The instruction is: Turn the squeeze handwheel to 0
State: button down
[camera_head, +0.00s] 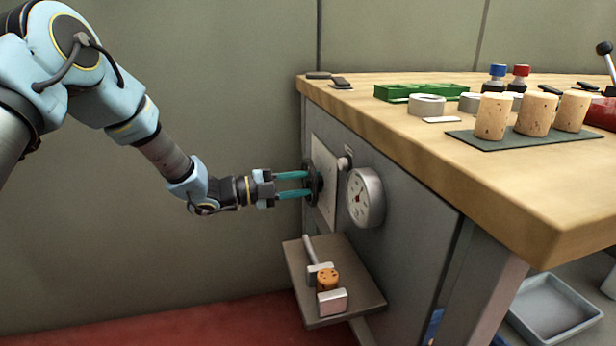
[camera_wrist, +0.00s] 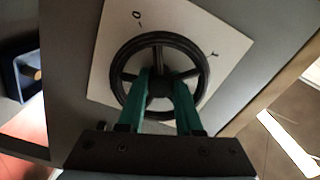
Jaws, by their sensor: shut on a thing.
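The squeeze handwheel (camera_wrist: 158,38) is a black spoked wheel on a pale square plate (camera_wrist: 106,68). In the head view the handwheel (camera_head: 317,183) is seen edge-on, on the cabinet's side. The wrist view shows a "0" mark on the plate at the wheel's upper left and another mark at its right, too small to read surely. My gripper (camera_wrist: 164,80) has its two green fingers inside the rim, shut on the wheel at its hub. In the head view my gripper (camera_head: 306,184) reaches the wheel from the left. I cannot tell any pointer on the wheel.
A round dial gauge (camera_head: 366,198) sits right of the plate. Below is a small shelf (camera_head: 352,270) with a metal fixture and a cork. The wooden worktop (camera_head: 440,165) overhangs above, with several corks on a dark mat (camera_head: 480,138). Left of the cabinet is open room.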

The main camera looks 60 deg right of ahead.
jog(key=n+p, duration=0.2)
jog(key=n, duration=0.2)
jog(key=shift+n+p, duration=0.3)
jog(key=shift+n, duration=0.1)
jog(key=n+p, duration=0.2)
jog(key=n, duration=0.1)
jog(key=shift+n, duration=0.3)
jog(key=n+p, duration=0.2)
jog(key=n, duration=0.2)
jog(key=shift+p, duration=0.3)
jog(key=n+p, duration=0.2)
jog(key=n, duration=0.3)
jog(key=shift+a, duration=0.1)
jog(key=n+p, duration=0.1)
jog(key=n, duration=0.2)
jog(key=shift+f+n+p, duration=0.1)
jog(key=shift+n+p, duration=0.2)
jog(key=n+p, duration=0.1)
jog(key=n, duration=0.2)
jog(key=shift+n, duration=0.3)
jog(key=n+p, duration=0.1)
jog(key=n, duration=0.2)
jog(key=shift+n, duration=0.3)
jog(key=shift+n+p, duration=0.45)
jog(key=shift+n, duration=1.45)
